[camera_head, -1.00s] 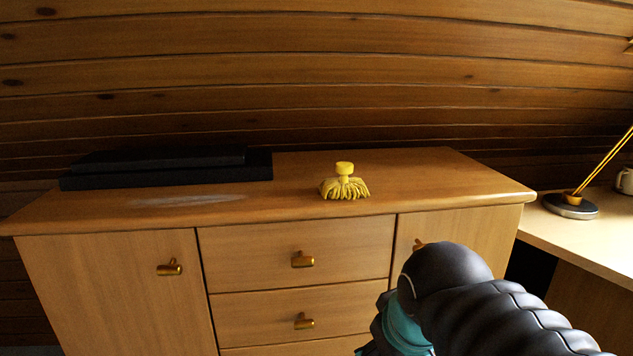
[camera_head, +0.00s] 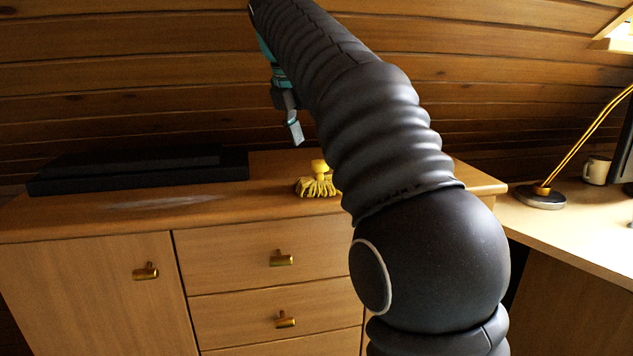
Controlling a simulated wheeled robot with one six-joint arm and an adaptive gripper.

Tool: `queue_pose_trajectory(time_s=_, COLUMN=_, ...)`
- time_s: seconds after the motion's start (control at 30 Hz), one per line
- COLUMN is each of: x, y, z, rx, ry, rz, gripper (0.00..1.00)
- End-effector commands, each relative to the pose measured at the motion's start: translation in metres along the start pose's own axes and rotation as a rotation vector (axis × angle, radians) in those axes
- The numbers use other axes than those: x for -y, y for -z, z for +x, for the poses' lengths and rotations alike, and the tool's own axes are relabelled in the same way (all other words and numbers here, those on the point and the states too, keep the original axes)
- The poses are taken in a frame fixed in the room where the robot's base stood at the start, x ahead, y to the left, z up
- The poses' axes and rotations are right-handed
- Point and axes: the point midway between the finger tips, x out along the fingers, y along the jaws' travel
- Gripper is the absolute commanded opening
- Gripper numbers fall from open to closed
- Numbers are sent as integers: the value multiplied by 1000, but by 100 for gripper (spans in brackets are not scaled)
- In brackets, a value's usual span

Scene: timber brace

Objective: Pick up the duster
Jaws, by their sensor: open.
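The yellow duster (camera_head: 316,186) stands on the wooden dresser top, its knob up and its strands spread below. My arm hides a little of its right side. My gripper (camera_head: 294,132) is above the duster and slightly to its left in the picture, pointing down. One grey finger shows clearly and the rest is mostly hidden by my arm. The gripper is open, empty and apart from the duster.
Black flat boxes (camera_head: 140,172) lie on the dresser (camera_head: 60,222) at the left, beside a pale dusty smear (camera_head: 165,200). A desk at the right holds a lamp (camera_head: 540,196) and a mug (camera_head: 596,170). A slanted plank wall rises behind the dresser.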

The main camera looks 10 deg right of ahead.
Motion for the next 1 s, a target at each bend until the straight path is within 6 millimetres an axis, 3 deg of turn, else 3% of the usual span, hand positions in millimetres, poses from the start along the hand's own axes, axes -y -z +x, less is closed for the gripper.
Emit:
queue_pose_trajectory(time_s=0.17, x=-9, y=-4, z=1, rx=3, ry=15, rz=-95, gripper=65)
queue_pose_trajectory(time_s=0.53, x=-8, y=-5, z=24, rx=4, ry=15, rz=-103, gripper=65)
queue_pose_trajectory(time_s=0.8, x=-2, y=-6, z=61, rx=3, ry=15, rz=-102, gripper=65)
queue_pose_trajectory(time_s=1.0, x=-3, y=-7, z=72, rx=4, ry=13, rz=-102, gripper=65)
